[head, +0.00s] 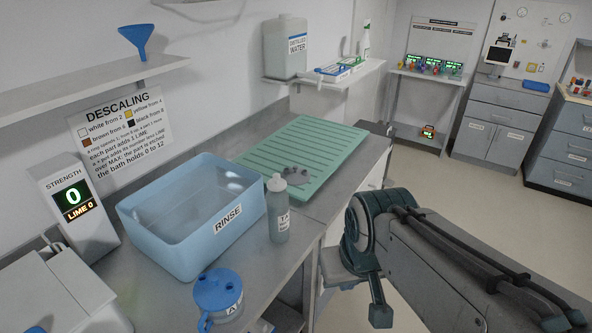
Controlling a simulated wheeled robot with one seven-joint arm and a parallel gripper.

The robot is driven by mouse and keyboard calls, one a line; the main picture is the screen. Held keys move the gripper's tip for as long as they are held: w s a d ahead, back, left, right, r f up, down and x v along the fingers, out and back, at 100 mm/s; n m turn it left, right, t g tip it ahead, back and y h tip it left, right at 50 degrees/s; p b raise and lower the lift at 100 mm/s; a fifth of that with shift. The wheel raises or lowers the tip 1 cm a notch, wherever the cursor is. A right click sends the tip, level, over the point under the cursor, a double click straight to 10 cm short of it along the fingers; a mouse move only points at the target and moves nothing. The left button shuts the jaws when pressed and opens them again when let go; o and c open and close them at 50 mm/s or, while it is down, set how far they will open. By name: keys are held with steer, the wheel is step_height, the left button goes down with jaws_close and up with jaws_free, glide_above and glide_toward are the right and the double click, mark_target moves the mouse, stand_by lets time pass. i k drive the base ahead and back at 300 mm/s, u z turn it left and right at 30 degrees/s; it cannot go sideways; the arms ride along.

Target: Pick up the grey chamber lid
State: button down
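A dark teal part at the arm's end, perhaps my gripper (379,310), hangs low. Its fingers are not clear, and I see nothing held in it.
A blue rinse tub (165,241), a grey bottle (278,222) and a blue-lidded jug (218,292) stand left of and before the mat. A strength display (76,205) reads 0. A shelf (335,74) holds a water jug (285,50). Open floor lies right of the counter.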

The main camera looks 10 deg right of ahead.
mark_target(295, 175)
steer(key=u, duration=4.4)
steer(key=k, duration=2.2)
steer(key=z, duration=0.2)
